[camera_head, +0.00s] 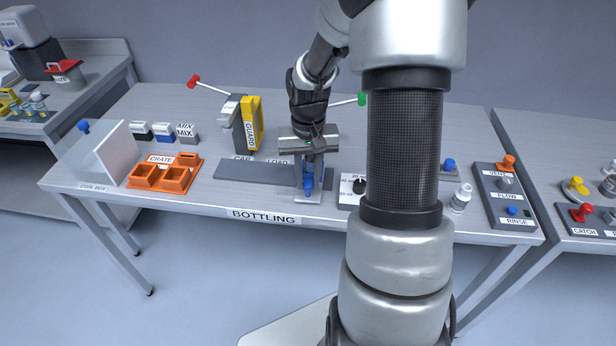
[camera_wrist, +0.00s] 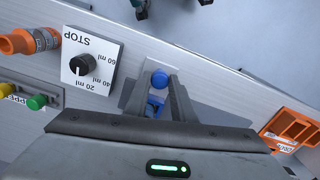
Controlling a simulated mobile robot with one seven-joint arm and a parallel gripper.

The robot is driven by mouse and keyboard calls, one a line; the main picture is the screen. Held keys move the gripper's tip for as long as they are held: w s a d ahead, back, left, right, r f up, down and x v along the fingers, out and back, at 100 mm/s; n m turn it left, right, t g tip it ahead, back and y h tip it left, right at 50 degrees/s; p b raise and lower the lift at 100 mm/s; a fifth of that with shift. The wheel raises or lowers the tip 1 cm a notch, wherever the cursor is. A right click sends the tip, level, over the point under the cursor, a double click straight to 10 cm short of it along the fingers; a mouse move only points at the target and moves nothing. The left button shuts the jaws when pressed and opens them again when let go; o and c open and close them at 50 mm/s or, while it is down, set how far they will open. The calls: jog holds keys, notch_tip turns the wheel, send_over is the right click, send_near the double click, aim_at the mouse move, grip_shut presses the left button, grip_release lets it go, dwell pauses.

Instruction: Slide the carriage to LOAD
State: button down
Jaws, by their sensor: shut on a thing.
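The carriage (camera_head: 314,199) is a small pale plate with an upright blue handle (camera_head: 309,184), at the right part of a dark grey track (camera_head: 250,172). Labels reading CAP and LOAD (camera_head: 277,162) stand along the track's back edge, left of the carriage. My gripper (camera_head: 312,172) points down over the carriage, its fingers shut on the blue handle. My gripper hides the track behind the carriage.
A dial box (camera_head: 349,190) stands close to the carriage's right. The yellow GUARD panel (camera_head: 252,122) rises behind the track. An orange crate (camera_head: 165,174) sits to the left. A white bottle (camera_head: 461,198) stands right. The track left of the carriage is bare.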

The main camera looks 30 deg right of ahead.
jog(key=w+a, duration=0.2)
jog(key=a, duration=0.1)
jog(key=w+a, duration=0.2)
jog(key=a, duration=0.1)
jog(key=w+a, duration=0.2)
jog(key=a, duration=0.1)
jog(key=shift+w+b, duration=0.2)
jog(key=shift+b, duration=0.2)
jog(key=c, duration=1.5)
grip_release()
jog(key=shift+s, duration=0.1)
notch_tip(320, 180, up, 18)
jog(key=shift+f+p, duration=0.2)
jog(key=shift+p, duration=0.7)
